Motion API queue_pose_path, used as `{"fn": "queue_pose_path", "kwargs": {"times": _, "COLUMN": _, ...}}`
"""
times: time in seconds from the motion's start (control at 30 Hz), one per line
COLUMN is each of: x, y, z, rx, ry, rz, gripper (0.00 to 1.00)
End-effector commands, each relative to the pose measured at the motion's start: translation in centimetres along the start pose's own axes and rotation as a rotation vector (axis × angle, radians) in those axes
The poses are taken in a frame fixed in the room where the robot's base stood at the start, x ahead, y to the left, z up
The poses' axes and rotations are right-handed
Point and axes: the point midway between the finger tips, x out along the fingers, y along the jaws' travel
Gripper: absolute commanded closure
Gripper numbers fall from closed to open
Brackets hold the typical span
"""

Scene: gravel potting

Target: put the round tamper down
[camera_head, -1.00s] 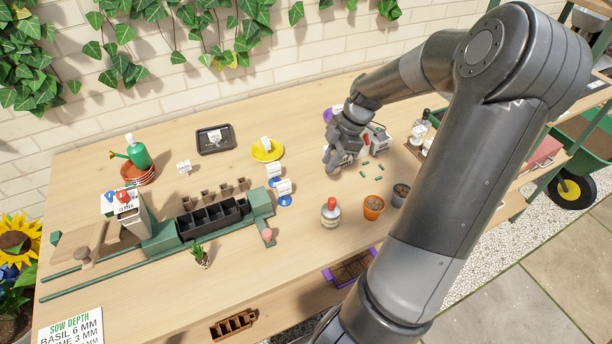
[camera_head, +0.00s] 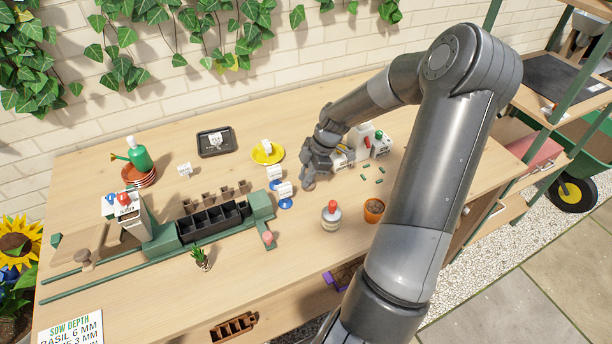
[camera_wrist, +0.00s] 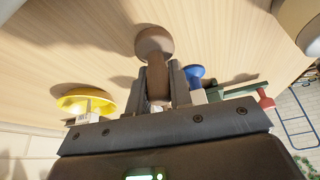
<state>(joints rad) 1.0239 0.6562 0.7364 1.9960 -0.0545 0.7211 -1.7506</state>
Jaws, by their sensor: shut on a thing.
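The round tamper (camera_wrist: 155,45) is brown with a round end on a narrower body. In the wrist view it sits between the two fingers of my gripper (camera_wrist: 160,85), which is shut on it. In the head view my gripper (camera_head: 310,172) is low over the table, and the tamper's end (camera_head: 308,185) shows just beneath it. The tamper is just right of the blue-based labelled stands. Whether its end touches the table is hard to tell.
A yellow dish (camera_head: 267,153) lies behind and left of my gripper. A blue-based stand (camera_head: 285,202) is close on the left. A red-capped bottle (camera_head: 331,214) and an orange pot (camera_head: 373,210) stand in front. White boxes (camera_head: 380,146) and green pieces lie right.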

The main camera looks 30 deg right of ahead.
Motion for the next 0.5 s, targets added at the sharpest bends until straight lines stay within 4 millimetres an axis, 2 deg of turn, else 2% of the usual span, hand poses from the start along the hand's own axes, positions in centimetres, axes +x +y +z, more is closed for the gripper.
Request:
{"fn": "queue_pose_path", "kwargs": {"times": 0.17, "x": 0.19, "y": 0.00, "z": 0.09, "rx": 0.000, "ry": 0.000, "rz": 0.000, "gripper": 1.00}}
{"fn": "queue_pose_path", "kwargs": {"times": 0.2, "x": 0.26, "y": 0.00, "z": 0.13, "rx": 0.000, "ry": 0.000, "rz": 0.000, "gripper": 0.80}}
{"fn": "queue_pose_path", "kwargs": {"times": 0.43, "x": 0.21, "y": 0.00, "z": 0.12, "rx": 0.000, "ry": 0.000, "rz": 0.000, "gripper": 0.61}}
{"fn": "queue_pose_path", "kwargs": {"times": 0.5, "x": 0.21, "y": 0.00, "z": 0.11, "rx": 0.000, "ry": 0.000, "rz": 0.000, "gripper": 0.59}}
